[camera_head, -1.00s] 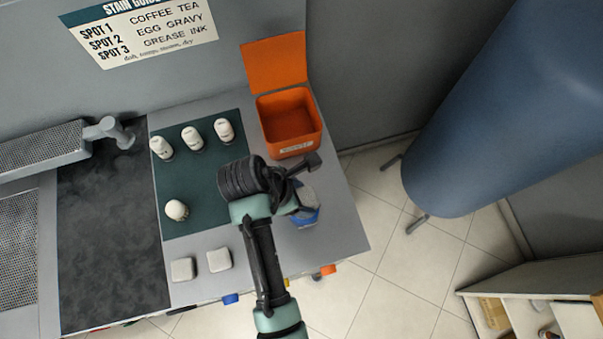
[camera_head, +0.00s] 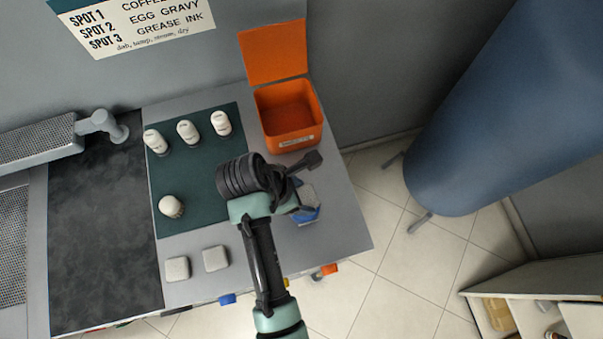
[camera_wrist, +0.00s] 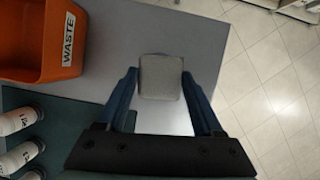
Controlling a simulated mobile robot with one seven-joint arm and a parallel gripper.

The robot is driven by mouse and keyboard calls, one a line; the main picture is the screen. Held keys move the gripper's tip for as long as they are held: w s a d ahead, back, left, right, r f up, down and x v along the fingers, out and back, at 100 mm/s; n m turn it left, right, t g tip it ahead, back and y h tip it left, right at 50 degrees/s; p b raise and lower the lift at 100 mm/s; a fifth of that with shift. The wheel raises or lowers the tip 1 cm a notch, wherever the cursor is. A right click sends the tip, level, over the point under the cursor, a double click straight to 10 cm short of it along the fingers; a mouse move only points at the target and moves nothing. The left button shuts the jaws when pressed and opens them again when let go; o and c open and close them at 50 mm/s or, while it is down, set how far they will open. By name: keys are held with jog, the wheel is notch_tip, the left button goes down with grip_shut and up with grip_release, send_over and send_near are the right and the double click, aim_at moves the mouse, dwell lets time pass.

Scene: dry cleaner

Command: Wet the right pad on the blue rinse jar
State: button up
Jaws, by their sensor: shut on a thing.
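My gripper (camera_head: 306,198) is over the right part of the grey counter, below the orange bin in the head view. In the wrist view its two dark blue fingers (camera_wrist: 161,82) are shut on a square grey pad (camera_wrist: 161,78), one finger on each side. A blue patch (camera_head: 306,215) shows at the gripper's end in the head view. I cannot tell whether it is the rinse jar or a finger. No jar is clearly visible; whether the pad touches one is hidden. Two other pale pads, left (camera_head: 177,268) and right (camera_head: 215,258), lie on the counter's front.
An open orange waste bin (camera_head: 297,138) stands behind the gripper. Several white bottles (camera_head: 188,132) stand on the green mat (camera_head: 199,200), with a round-topped white item (camera_head: 171,206) nearer the front.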

aim_at(301, 188)
jog(key=shift+f, duration=0.55)
dwell(0.5)
jog(key=shift+s+f, duration=0.1)
jog(key=shift+f, duration=0.05)
dwell(2.1)
jog(key=shift+p, duration=0.3)
notch_tip(301, 188, up, 7)
jog(key=p, duration=0.8)
jog(key=shift+r+p, duration=0.2)
jog(key=shift+p, duration=0.15)
jog(key=shift+f, duration=0.1)
